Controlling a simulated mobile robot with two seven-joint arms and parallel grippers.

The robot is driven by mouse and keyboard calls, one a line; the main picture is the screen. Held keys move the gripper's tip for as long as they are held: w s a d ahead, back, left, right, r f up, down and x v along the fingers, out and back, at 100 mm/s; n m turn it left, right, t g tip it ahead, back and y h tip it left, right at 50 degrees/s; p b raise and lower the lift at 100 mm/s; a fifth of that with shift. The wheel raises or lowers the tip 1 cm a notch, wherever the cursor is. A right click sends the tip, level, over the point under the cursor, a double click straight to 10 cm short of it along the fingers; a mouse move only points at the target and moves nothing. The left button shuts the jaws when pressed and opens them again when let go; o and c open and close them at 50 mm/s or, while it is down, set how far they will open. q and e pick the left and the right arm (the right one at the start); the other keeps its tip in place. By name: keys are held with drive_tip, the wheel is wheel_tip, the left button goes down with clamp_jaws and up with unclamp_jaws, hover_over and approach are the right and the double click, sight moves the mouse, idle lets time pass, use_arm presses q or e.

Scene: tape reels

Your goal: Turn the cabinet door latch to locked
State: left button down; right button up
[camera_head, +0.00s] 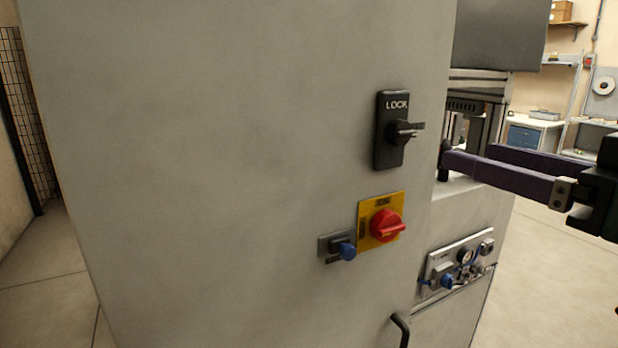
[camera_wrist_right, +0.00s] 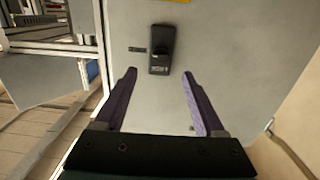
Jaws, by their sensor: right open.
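The black door latch (camera_head: 390,150) is on the grey cabinet door (camera_head: 220,140), on its upper right part. Its plate reads "LOCK" at the top, and its knob handle (camera_head: 406,130) points sideways to the right in the head view. My right gripper (camera_head: 449,160) is open, to the right of the latch and apart from it. In the right wrist view the latch (camera_wrist_right: 161,50) lies beyond the two purple fingers, roughly centred between them, with nothing held. My left gripper is not in view.
A dark door handle (camera_head: 400,328) sits lower. A gauge panel (camera_head: 460,262) is on the machine's side. The door face left of the latch is clear.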

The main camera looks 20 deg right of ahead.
sight(409, 133)
drive_tip(key=w, duration=0.3)
drive_tip(key=w+p, duration=0.1)
drive_tip(key=w, duration=0.2)
drive_tip(key=w+p, duration=0.1)
drive_tip(key=w, duration=0.1)
drive_tip(key=shift+w+a+r, duration=0.25)
drive_tip(key=shift+w+a, duration=0.1)
drive_tip(key=shift+w, duration=0.05)
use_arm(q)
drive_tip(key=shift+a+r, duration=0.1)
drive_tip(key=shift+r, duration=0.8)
use_arm(e)
drive_tip(key=shift+w+f, duration=0.1)
drive_tip(key=shift+w, duration=0.5)
drive_tip(key=shift+c, duration=0.3)
clamp_jaws()
